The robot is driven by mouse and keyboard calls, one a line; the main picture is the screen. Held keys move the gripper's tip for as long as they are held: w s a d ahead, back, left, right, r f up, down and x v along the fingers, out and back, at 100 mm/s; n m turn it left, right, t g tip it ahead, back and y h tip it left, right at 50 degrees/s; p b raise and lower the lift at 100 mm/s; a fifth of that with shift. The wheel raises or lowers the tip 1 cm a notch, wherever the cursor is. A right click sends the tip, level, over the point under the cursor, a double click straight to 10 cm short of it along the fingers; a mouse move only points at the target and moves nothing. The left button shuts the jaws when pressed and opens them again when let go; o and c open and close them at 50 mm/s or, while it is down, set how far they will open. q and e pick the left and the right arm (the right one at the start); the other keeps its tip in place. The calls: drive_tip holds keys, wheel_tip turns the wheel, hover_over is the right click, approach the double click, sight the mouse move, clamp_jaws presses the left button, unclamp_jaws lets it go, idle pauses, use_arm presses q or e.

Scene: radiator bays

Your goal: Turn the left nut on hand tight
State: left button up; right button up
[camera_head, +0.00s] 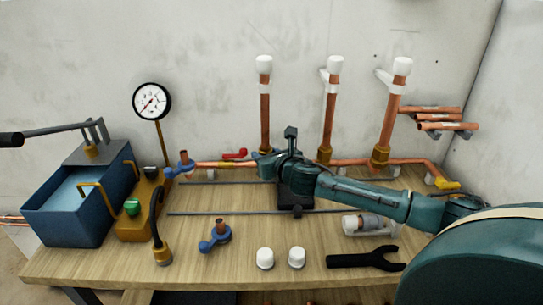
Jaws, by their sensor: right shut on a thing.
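Three copper pipes with white caps stand upright along the wall. My right gripper (264,158) is at the foot of the left pipe (265,122), its arm coming in from the right. It is shut around the place where the left nut sits. The gripper hides that nut, so its seating and thread cannot be seen. Brass nuts show at the feet of the middle pipe (325,155) and the right pipe (380,156). My left gripper is not in view.
A blue tank with a pump handle (70,205) and a gauge (151,101) stand at the left. A blue valve (215,239), two white caps (265,258) and a black wrench (365,259) lie on the wooden bench (110,268). A red-handled valve (234,154) sits left of the gripper.

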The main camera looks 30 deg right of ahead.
drive_tip(key=shift+c, duration=0.7)
drive_tip(key=shift+a+r+m+h+p, duration=0.1)
drive_tip(key=shift+m+h+p, duration=0.2)
drive_tip(key=shift+h+p, duration=0.1)
drive_tip(key=shift+m+g+h+p, duration=0.4)
drive_tip(key=shift+m+h+p, duration=0.2)
drive_tip(key=shift+m+h, duration=0.4)
drive_tip(key=shift+h, duration=0.4)
